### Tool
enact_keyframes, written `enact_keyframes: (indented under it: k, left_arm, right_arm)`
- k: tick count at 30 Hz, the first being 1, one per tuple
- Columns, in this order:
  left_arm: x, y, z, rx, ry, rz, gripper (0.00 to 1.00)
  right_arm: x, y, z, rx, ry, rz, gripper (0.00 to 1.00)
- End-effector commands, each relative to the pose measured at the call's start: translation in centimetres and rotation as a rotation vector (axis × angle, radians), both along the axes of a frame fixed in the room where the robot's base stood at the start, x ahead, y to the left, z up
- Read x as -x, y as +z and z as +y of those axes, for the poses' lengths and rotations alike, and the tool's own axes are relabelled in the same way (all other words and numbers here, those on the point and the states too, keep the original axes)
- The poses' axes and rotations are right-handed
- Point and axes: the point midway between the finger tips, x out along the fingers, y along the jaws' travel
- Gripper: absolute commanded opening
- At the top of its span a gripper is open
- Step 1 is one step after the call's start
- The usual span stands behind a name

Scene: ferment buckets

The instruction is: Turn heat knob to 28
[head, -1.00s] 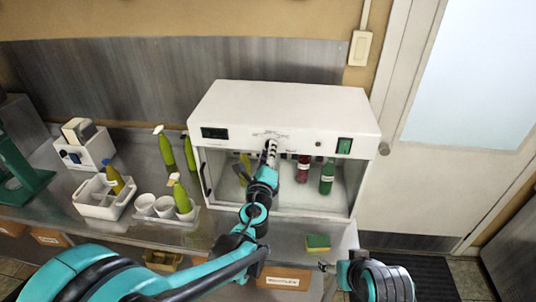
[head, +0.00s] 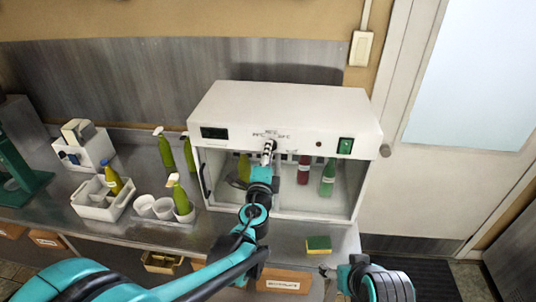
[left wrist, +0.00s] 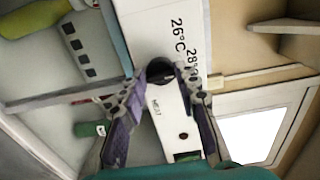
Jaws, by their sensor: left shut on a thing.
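The white heater cabinet (head: 285,112) stands on the steel bench, and its heat knob is on the front panel. My left gripper (head: 268,148) is at the knob and mostly hides it in the head view. In the left wrist view the dark round knob (left wrist: 160,69) sits between the fingers of my left gripper (left wrist: 160,80), which is shut on it. The printed marks 26°C (left wrist: 179,37) and 28°C (left wrist: 193,62) show beside it. The knob's pointer cannot be made out. My right gripper (head: 342,272) is low at the front right; its fingers are unclear.
The cabinet has a dark display (head: 214,133) and a green switch (head: 344,146). Bottles stand behind its glass front, including a red one (head: 303,171) and a green one (head: 328,178). A sponge (head: 319,244) lies near the bench edge. Spray bottles, white cups (head: 162,208) and a caddy (head: 101,203) are left.

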Motion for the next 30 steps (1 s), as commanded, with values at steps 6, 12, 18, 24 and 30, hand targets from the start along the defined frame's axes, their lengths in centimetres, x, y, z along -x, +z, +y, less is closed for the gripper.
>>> enact_keyframes:
  k: [6,12,18,24,30]
  left_arm:
    - [0.0,0.0,0.0,0.006,0.001,0.001,0.02]
    - [0.0,0.0,0.0,0.005,0.001,0.001,0.36]
    - [0.0,0.0,0.0,0.005,0.0,0.001,0.52]
    - [0.2,0.0,0.0,0.005,0.0,0.001,0.52]
    - [2.9,0.0,0.3,0.004,-0.001,0.0,0.52]
  right_arm:
    - [0.0,0.0,0.0,0.0,0.0,0.0,0.7]
    - [0.0,0.0,0.0,0.0,0.0,0.0,0.7]
    - [0.0,0.0,0.0,0.0,0.0,0.0,0.7]
    - [0.0,0.0,0.0,0.0,0.0,0.0,0.7]
    - [0.0,0.0,0.0,0.0,0.0,0.0,0.7]
